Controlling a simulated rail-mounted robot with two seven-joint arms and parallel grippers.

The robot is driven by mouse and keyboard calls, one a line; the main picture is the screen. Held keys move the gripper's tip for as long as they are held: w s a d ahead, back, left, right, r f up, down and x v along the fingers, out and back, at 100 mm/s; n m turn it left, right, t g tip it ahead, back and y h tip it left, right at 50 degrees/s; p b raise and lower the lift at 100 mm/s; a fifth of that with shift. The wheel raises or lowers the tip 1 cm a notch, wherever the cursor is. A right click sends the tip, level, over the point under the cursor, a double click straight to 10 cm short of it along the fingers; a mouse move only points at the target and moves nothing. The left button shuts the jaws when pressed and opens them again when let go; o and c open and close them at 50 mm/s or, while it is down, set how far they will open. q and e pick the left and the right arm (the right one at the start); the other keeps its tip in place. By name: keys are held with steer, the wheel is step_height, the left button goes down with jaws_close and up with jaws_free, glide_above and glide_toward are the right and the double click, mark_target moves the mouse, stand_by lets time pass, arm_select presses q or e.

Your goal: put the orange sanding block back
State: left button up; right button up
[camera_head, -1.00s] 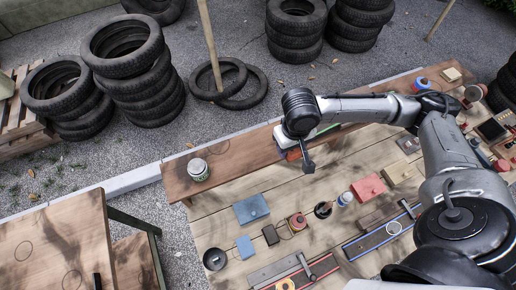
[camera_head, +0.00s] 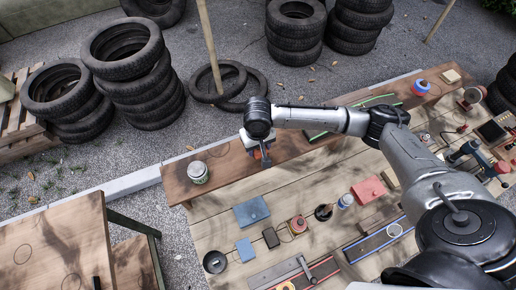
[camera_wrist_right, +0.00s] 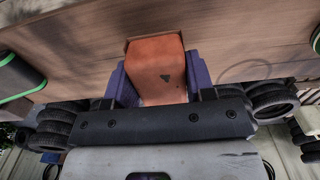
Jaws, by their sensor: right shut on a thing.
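My right gripper (camera_head: 263,158) is shut on the orange sanding block (camera_wrist_right: 157,68). In the right wrist view the block sits between the two purple-blue fingers, its far end toward the brown wood. In the head view only a sliver of orange (camera_head: 258,154) shows under the wrist. The gripper is over the long brown plank shelf (camera_head: 230,168) at the back of the bench. I cannot tell whether the block touches the wood. A drawn circle outline (camera_wrist_right: 245,71) lies on the wood, right of the block in the wrist view. My left gripper is not in view.
A green-and-white can (camera_head: 198,171) stands on the shelf left of the gripper. The bench below holds a blue box (camera_head: 251,211), a red box (camera_head: 369,190) and several tools. The shelf between can and gripper is clear.

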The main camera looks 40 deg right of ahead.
steer(key=shift+f, duration=1.1)
steer(key=o, duration=0.8)
steer(key=shift+f, duration=0.15)
step_height(320, 180, up, 12)
steer(key=shift+r, duration=0.15)
steer(key=s+a+f+n+t+y, duration=0.25)
steer(key=s+a+f+n, duration=0.35)
steer(key=s+a+f, duration=0.55)
steer(key=s+d+f, duration=0.1)
steer(key=s, duration=0.3)
steer(key=s+d+f+h, duration=0.1)
steer(key=s+d, duration=0.1)
steer(key=s, duration=0.2)
steer(key=s+d+f+t+h, duration=0.1)
steer(key=s, duration=0.3)
steer(key=shift+s+d+f, duration=0.2)
steer(key=shift+d+f, duration=0.15)
steer(key=shift+d, duration=0.05)
